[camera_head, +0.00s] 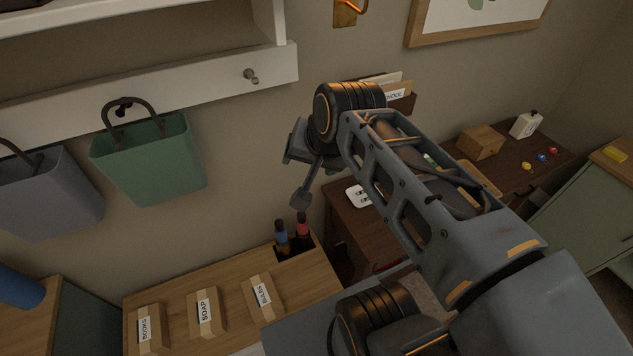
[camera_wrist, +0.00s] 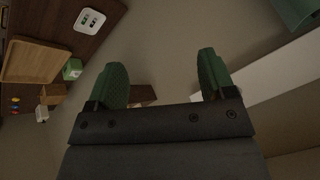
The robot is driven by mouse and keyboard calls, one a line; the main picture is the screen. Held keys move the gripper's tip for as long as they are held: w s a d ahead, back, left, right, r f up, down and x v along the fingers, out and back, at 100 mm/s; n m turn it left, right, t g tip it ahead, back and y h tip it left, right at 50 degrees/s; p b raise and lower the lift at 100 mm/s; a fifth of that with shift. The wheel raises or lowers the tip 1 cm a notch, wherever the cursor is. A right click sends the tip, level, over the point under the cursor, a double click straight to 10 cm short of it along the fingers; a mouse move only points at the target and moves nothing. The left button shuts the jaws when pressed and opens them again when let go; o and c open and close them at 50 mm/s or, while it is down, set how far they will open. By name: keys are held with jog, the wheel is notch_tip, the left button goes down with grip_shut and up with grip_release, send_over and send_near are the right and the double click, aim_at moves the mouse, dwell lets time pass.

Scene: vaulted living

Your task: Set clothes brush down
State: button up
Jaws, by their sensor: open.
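My gripper (camera_wrist: 162,72) shows in the wrist view with its two green-padded fingers wide apart and nothing held between them. In the head view its end (camera_head: 302,197) hangs in the air near the wall, above the wooden cabinet top, and is partly hidden by my arm. I cannot make out a clothes brush for certain in either view. Two upright items, one blue-banded (camera_head: 281,236) and one red-banded (camera_head: 303,226), stand in a dark slot at the back of the cabinet top; I cannot tell what they are.
Boxes labelled BOOKS (camera_head: 147,329), SOAP (camera_head: 205,312) and RULES (camera_head: 262,296) lie on the cabinet top (camera_head: 226,274). A green bag (camera_head: 155,165) hangs from the white rail (camera_head: 200,82). A dark desk at right carries a wooden tray (camera_wrist: 38,62) and a wooden box (camera_head: 480,142).

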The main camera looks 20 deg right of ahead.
jog(key=s+f+n+g, duration=0.1)
jog(key=s+f+n, duration=0.2)
jog(key=f+n, duration=0.3)
jog(key=shift+f+h, duration=0.4)
jog(key=shift+f, duration=0.05)
jog(key=shift+s+a, duration=0.1)
notch_tip(320, 180, down, 4)
jog(key=b, duration=0.3)
jog(key=shift+r, duration=0.1)
